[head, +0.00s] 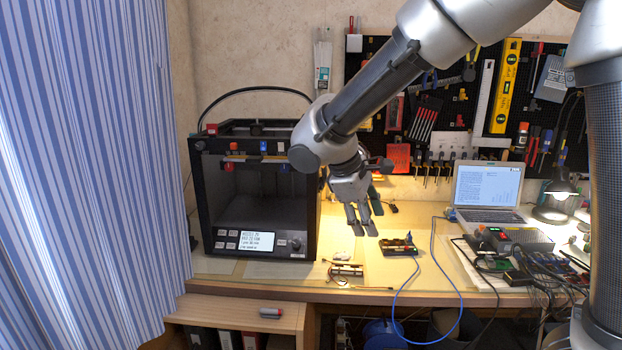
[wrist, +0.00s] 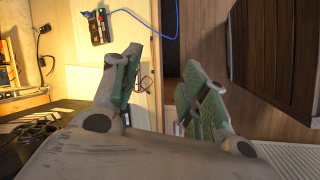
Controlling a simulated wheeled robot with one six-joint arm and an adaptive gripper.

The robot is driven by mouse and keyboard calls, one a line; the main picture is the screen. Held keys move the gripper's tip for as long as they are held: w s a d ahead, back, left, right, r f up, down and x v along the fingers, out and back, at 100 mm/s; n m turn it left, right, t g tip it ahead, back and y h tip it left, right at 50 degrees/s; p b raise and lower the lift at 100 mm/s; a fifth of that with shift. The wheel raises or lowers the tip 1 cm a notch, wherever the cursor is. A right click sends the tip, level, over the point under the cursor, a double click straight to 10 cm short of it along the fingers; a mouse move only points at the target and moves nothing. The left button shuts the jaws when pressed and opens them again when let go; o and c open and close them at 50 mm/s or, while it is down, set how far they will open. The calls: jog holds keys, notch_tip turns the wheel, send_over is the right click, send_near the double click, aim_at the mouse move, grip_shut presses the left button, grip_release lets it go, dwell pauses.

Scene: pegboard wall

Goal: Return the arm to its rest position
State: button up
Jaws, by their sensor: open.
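My gripper (head: 362,226) hangs at the end of my extended arm, above the workbench (head: 400,272) and to the right of the black 3D printer. Its fingers point down. In the wrist view my gripper (wrist: 160,85) shows its two green-padded fingers spread apart with nothing between them. My arm reaches in from the upper right of the head view, in front of the pegboard.
The 3D printer (head: 255,190) stands close on the left, beside a striped curtain (head: 75,170). A small circuit board (head: 397,246) with a blue cable lies on the bench. A laptop (head: 487,190) and lit lamp (head: 560,190) stand right. The pegboard (head: 440,80) holds tools behind.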

jog(key=s+d+r+m+t+y, duration=0.1)
jog(key=s+d+r+m+y, duration=0.1)
jog(key=s+d+m, duration=0.4)
jog(key=s+d+r+m+y, duration=0.2)
jog(key=s+d+r+m, duration=0.2)
jog(key=s+d, duration=1)
jog(key=d+m, duration=0.2)
jog(key=d, duration=0.2)
jog(key=shift+d+r+m+t+y, duration=0.2)
jog(key=shift+m+t+y, duration=0.1)
jog(key=shift+t, duration=0.1)
